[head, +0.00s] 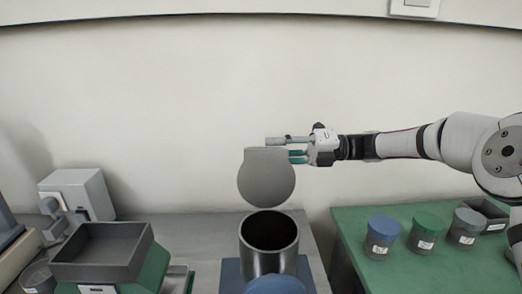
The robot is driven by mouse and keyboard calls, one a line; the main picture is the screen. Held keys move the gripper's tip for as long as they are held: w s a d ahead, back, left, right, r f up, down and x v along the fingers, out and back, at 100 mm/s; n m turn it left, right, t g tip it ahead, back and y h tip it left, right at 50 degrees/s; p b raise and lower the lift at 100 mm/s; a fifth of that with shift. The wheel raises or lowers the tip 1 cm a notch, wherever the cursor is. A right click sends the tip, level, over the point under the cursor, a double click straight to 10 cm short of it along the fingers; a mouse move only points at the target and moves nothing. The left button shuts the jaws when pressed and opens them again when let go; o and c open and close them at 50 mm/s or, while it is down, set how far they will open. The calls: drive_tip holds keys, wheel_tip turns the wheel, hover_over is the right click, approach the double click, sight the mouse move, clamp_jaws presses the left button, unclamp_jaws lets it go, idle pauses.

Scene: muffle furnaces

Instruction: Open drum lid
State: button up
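The drum (269,262) is a dark, shiny cylinder in the lower middle of the head view, with its mouth uncovered and its inside dark. Its grey round lid (266,180) stands upright above the drum's rear rim, its flat face toward me. My gripper (284,147) reaches in from the right at the lid's top edge. Its two fingers are apart, a grey one above the edge and a green one lower. The lower fingertip seems hidden behind the lid; I cannot tell whether it touches.
A green table (415,270) at right bears a blue-lidded jar (381,235), a green-lidded jar (425,232), a grey-lidded jar (465,227) and a dark tray (487,210). An open grey bin (100,270) stands left. A blue round top (275,286) shows in front of the drum.

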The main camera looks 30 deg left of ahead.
drive_tip(key=v, duration=0.7)
drive_tip(key=shift+w+d, duration=0.15)
drive_tip(key=shift+d, duration=0.05)
